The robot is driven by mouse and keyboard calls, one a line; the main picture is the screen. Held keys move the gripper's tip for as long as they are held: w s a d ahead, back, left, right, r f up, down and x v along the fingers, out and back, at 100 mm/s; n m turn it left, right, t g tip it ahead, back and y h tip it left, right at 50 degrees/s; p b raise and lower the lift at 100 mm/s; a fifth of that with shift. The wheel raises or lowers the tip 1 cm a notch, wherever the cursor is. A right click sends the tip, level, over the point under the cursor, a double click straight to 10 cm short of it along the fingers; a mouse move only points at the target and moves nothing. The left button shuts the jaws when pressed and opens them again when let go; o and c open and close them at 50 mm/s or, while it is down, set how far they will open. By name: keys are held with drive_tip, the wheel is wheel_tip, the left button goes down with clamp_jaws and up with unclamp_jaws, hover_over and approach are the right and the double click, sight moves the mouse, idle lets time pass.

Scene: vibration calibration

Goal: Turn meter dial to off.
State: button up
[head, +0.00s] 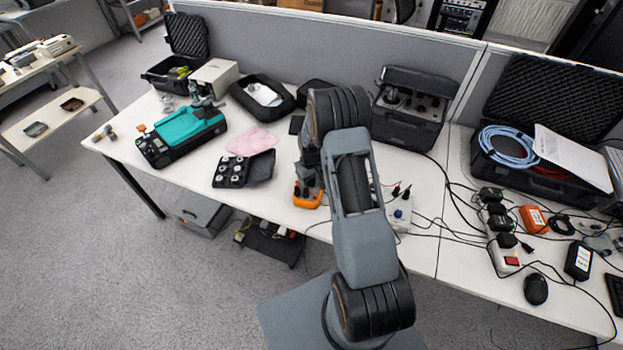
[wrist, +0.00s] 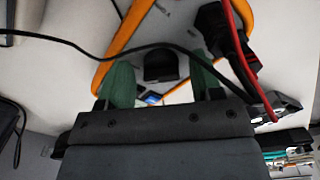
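An orange-edged meter (head: 307,198) lies on the white desk, mostly behind my arm in the head view. In the wrist view the meter (wrist: 115,45) fills the upper middle, with a pale face. Its black dial (wrist: 161,64) sits between the two green fingers of my gripper (wrist: 160,78). The fingers are apart, one on each side of the dial, with visible gaps. I cannot tell their height above the face. A small blue patch, perhaps the display, shows partly behind my gripper. The dial's pointer and markings cannot be read.
A black cable (wrist: 70,45) crosses the wrist view near the fingers. A red lead (wrist: 236,45) and black plugs are at the right. A black tray of round parts (head: 231,172) and a white box with knobs (head: 400,212) flank the meter.

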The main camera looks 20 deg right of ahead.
wheel_tip(320, 180, up, 14)
drive_tip(key=shift+f+b, duration=0.1)
drive_tip(key=shift+b, duration=0.65)
drive_tip(key=shift+a+f+b, duration=0.1)
drive_tip(key=shift+b, duration=0.2)
